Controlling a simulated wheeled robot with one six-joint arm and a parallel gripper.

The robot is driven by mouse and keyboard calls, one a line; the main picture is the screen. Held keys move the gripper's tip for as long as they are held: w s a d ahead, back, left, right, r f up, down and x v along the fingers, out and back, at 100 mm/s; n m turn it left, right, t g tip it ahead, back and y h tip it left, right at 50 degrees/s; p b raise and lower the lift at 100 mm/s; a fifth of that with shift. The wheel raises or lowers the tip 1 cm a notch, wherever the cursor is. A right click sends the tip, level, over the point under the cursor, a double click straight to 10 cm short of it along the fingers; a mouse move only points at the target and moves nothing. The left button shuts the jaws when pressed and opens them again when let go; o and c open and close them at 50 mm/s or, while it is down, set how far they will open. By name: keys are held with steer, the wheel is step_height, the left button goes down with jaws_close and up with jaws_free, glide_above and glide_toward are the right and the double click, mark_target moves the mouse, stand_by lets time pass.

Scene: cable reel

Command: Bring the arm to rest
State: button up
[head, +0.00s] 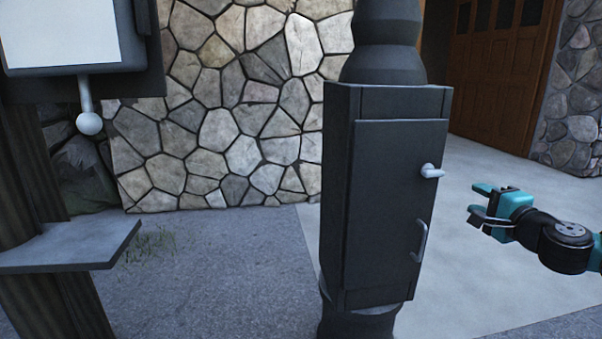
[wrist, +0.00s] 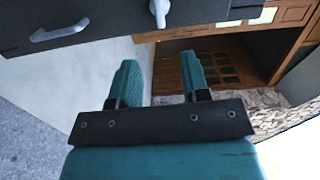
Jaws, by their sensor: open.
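My gripper (head: 476,202) is at the right of the head view, to the right of a dark cabinet (head: 385,200) and apart from it. In the wrist view my gripper (wrist: 158,82) shows two teal fingers spread apart with nothing between them. The cabinet front carries a pale knob (head: 431,171) and a bar handle (head: 420,241). In the wrist view the knob (wrist: 160,10) and the handle (wrist: 60,30) lie along the top edge, beyond the fingers. The cabinet door looks shut.
A dark wooden post with a grey shelf (head: 75,245) and a white panel (head: 60,35) stands at the left. A pale ball-ended lever (head: 89,122) hangs below the panel. A stone wall (head: 235,110) is behind. Paving right of the cabinet is clear.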

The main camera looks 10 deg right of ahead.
steer(key=s+a+r+n+g+y, duration=0.1)
steer(key=s+a+n+g+y, duration=0.25)
steer(key=a+n, duration=0.6)
steer(key=s+a+r+n+g+y, duration=0.15)
steer(key=a+n+g+y, duration=0.3)
steer(key=a, duration=0.95)
steer(key=s+a+f+n+g+h, duration=0.1)
steer(key=s+a+n+g+h, duration=0.3)
steer(key=s, duration=0.8)
steer(key=s+a+n+g+h, duration=0.1)
steer(key=s+a+n+g, duration=0.3)
steer(key=s, duration=0.7)
step_height(320, 180, up, 20)
steer(key=s+d+n+g+p, duration=0.1)
steer(key=p, duration=1.9)
steer(key=shift+s+d+n+g+h, duration=0.2)
steer(key=shift+n+g+h, duration=0.1)
steer(key=shift+g, duration=0.1)
steer(key=shift+c, duration=0.3)
